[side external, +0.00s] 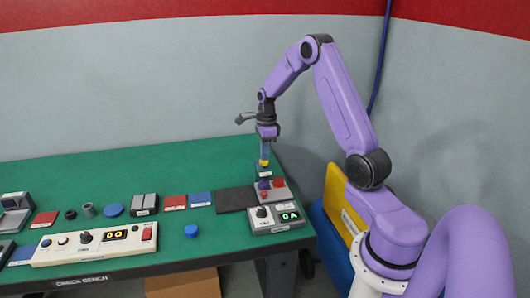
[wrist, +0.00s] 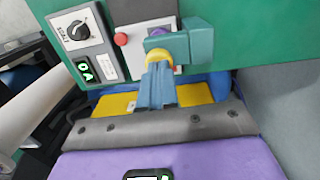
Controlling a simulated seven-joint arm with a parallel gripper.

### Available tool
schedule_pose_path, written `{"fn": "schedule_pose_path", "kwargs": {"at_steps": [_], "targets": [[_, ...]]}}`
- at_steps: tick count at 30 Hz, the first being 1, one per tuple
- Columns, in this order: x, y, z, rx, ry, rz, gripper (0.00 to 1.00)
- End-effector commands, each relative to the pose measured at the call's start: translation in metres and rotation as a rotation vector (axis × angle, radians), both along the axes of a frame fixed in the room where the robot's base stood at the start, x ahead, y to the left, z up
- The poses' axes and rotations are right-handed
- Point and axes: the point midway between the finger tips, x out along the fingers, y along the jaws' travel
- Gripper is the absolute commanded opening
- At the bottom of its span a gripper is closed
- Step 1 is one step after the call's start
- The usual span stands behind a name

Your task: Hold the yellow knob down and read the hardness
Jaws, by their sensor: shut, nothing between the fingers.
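The yellow knob (side external: 264,163) sits on top of the small teal tester head (side external: 263,172) at the right end of the green bench. My gripper (side external: 265,157) is directly above it, pointing down, fingers shut and empty. In the wrist view, the blue-grey fingers of my gripper (wrist: 158,68) end at the yellow knob (wrist: 158,57); they look to be at or touching its top, but I cannot tell whether it is pressed. A purple piece (wrist: 160,32) lies under the teal head (wrist: 192,42). The grey readout box (side external: 278,225) has a green display (side external: 289,216) that seems to read "0A".
A red button (wrist: 121,40) is beside the head, and a black dial (wrist: 78,30) is on the readout box. A black mat (side external: 234,199) and a blue cap (side external: 191,231) lie to the left. A long white control panel (side external: 70,254) is farther left, with several small pieces behind it.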

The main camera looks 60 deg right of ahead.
Motion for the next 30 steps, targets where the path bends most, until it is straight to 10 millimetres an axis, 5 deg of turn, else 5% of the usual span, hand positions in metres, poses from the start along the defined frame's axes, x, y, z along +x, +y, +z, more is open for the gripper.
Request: {"fn": "schedule_pose_path", "kwargs": {"at_steps": [14,30], "targets": [[-0.001,0.001,-0.024,0.001,0.003,0.0,0.0],[-0.001,0.002,-0.025,0.003,0.006,0.003,0.0]]}}
